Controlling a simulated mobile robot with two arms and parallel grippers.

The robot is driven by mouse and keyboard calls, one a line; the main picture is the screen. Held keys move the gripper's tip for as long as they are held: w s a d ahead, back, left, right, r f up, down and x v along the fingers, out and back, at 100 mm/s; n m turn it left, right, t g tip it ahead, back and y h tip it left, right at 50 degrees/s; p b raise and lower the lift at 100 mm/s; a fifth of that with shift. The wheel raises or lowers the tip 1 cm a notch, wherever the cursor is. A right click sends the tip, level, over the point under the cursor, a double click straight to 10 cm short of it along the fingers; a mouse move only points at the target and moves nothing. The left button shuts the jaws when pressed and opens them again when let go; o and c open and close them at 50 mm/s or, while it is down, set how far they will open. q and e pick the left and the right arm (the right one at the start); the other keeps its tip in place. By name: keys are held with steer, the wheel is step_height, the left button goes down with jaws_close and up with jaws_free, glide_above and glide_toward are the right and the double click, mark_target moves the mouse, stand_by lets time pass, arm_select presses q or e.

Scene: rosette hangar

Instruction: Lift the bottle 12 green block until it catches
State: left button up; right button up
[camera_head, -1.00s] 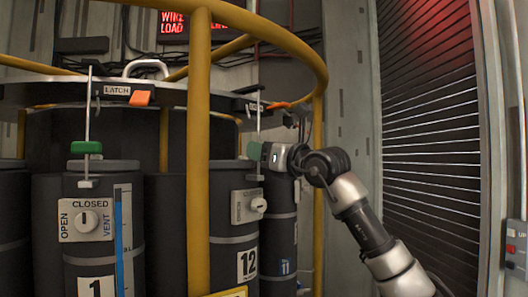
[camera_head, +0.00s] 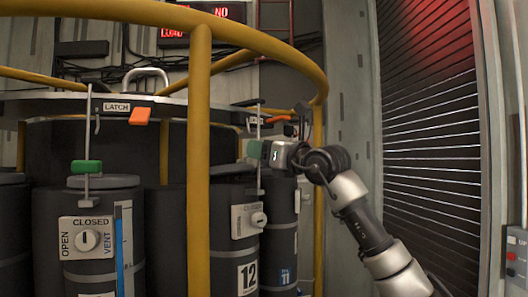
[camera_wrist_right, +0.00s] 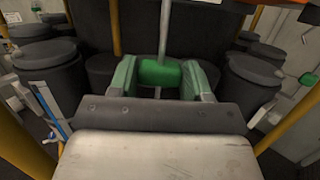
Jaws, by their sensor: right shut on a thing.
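The bottle 12 green block (camera_head: 254,149) sits on a thin upright rod above bottle 12 (camera_head: 233,205), clear of the bottle's top. My right gripper (camera_head: 270,152) comes in from the right and is shut on the block. In the right wrist view the green block (camera_wrist_right: 159,73) lies between the two greenish fingertips of my gripper (camera_wrist_right: 161,85), with the rod rising behind it. The rod's upper part (camera_head: 258,118) passes the dark rim plate near an orange latch handle (camera_head: 277,118). I cannot tell whether anything has caught. My left gripper is out of view.
Bottle 1 (camera_head: 85,215) stands at left with its own green block (camera_head: 87,166) lower on its rod. A yellow post (camera_head: 199,160) and curved yellow rail (camera_head: 250,38) stand in front. An orange latch (camera_head: 139,116) sits on the rim. A slatted shutter (camera_head: 425,150) is at right.

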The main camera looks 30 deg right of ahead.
steer(key=shift+r+p, duration=1.5)
steer(key=shift+r, duration=1.45)
steer(key=o, duration=1.1)
steer(key=shift+f, duration=0.1)
steer(key=shift+d, duration=0.1)
steer(key=shift+f, duration=0.1)
steer(key=shift+b+v, duration=2.7)
steer(key=shift+v, duration=1.85)
